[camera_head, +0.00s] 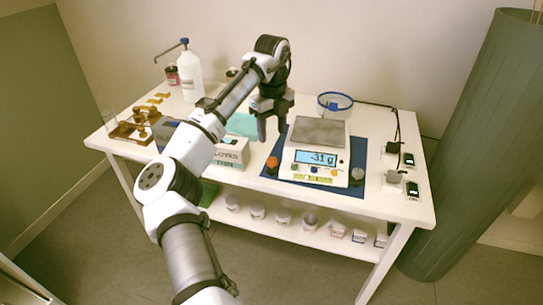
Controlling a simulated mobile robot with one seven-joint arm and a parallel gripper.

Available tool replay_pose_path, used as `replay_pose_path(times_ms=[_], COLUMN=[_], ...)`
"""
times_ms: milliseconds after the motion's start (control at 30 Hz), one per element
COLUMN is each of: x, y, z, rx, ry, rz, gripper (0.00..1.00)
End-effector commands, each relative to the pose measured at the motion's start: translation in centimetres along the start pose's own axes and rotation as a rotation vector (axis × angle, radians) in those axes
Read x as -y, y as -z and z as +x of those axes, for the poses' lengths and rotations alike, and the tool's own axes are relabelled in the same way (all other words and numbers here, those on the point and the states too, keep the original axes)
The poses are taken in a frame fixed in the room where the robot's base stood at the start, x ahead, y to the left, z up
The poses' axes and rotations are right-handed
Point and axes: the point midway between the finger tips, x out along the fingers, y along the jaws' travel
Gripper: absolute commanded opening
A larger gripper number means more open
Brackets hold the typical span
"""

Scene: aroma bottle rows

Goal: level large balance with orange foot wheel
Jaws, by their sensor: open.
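The large balance (305,158) stands on a blue mat (364,148) at the right half of the white table. It has a grey square pan (318,132) and a lit display (317,158) that seems to read -31 g. The orange foot wheel (272,162) is at its front left corner, and a dark grey foot wheel (357,174) is at its front right. My gripper (271,128) points down, open and empty, above and behind the orange wheel, left of the pan. It appears apart from the wheel. Any level bubble is too small to make out.
A glove box (230,153) stands close left of the orange wheel. A blue-rimmed glass bowl (335,105) is behind the balance. Small black devices (408,160) line the right edge. A white pump bottle (190,76) stands at the back left. The lower shelf holds several jars (257,211).

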Motion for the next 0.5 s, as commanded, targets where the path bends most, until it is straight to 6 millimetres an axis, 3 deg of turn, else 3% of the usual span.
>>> replay_pose_path(times_ms=[300,500], x=[0.0,0.0], y=[0.0,0.0], z=[6.5,8.9], rx=[0.0,0.001], ry=[0.001,0.002], rz=[-0.001,-0.002], gripper=[0.5,0.5])
